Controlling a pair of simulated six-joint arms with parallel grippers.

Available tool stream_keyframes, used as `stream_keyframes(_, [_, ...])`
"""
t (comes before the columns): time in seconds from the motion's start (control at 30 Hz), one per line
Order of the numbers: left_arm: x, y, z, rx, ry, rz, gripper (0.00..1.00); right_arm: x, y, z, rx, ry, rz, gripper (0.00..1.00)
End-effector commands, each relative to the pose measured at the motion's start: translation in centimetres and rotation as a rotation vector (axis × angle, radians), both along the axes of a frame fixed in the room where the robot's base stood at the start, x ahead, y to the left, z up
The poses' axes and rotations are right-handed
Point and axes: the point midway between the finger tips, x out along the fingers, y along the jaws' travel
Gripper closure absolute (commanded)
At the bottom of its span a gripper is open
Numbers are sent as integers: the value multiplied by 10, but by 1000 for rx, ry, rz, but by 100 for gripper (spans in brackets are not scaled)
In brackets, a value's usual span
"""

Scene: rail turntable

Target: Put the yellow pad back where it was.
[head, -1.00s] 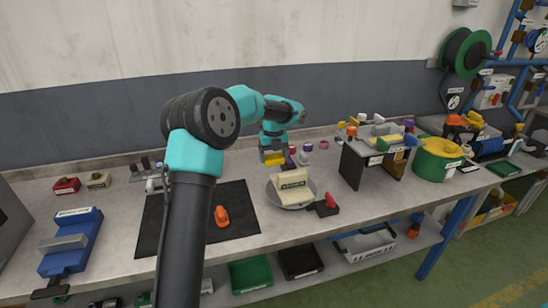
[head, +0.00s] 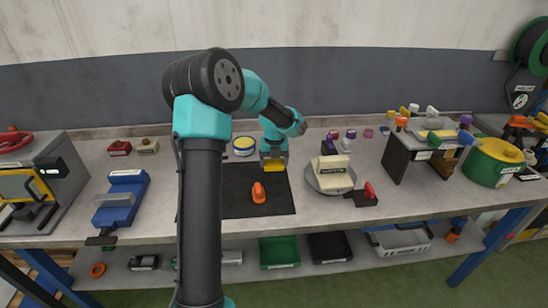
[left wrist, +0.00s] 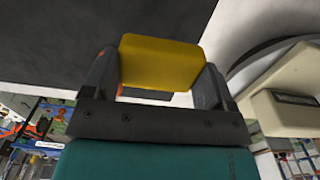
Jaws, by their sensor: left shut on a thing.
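My left gripper (head: 274,158) is shut on the yellow pad (head: 275,166), above the back right part of the black mat (head: 235,204). In the left wrist view the yellow pad (left wrist: 160,62) sits between the two fingers of the left gripper (left wrist: 155,80). The round grey turntable (head: 322,186) is to the right of the gripper and carries a cream block (head: 331,173) with a dark label. This cream block also shows at the right of the left wrist view (left wrist: 285,100). My right gripper is not in view.
An orange piece (head: 258,193) lies on the mat. A black holder with a red part (head: 362,195) stands right of the turntable. A yellow-and-white round tin (head: 244,147) is behind the mat. A blue device (head: 121,199) is at left, a dark stand (head: 401,160) at right.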

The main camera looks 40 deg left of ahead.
Motion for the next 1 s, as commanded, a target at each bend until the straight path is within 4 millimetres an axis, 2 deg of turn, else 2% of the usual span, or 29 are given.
stream_keyframes(0.03, [-11, 5, -4, -1, 1, 4, 43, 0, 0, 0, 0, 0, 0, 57])
stream_keyframes(0.13, [-21, 9, -7, -1, 1, 5, 43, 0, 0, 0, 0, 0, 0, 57])
stream_keyframes(0.53, [-21, 11, -9, -1, -1, 5, 43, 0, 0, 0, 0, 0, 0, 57])
stream_keyframes(0.67, [-14, 19, -10, -1, 1, 6, 43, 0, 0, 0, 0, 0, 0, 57])
stream_keyframes(1.0, [25, 63, -16, 0, 0, 7, 43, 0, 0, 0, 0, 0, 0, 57])
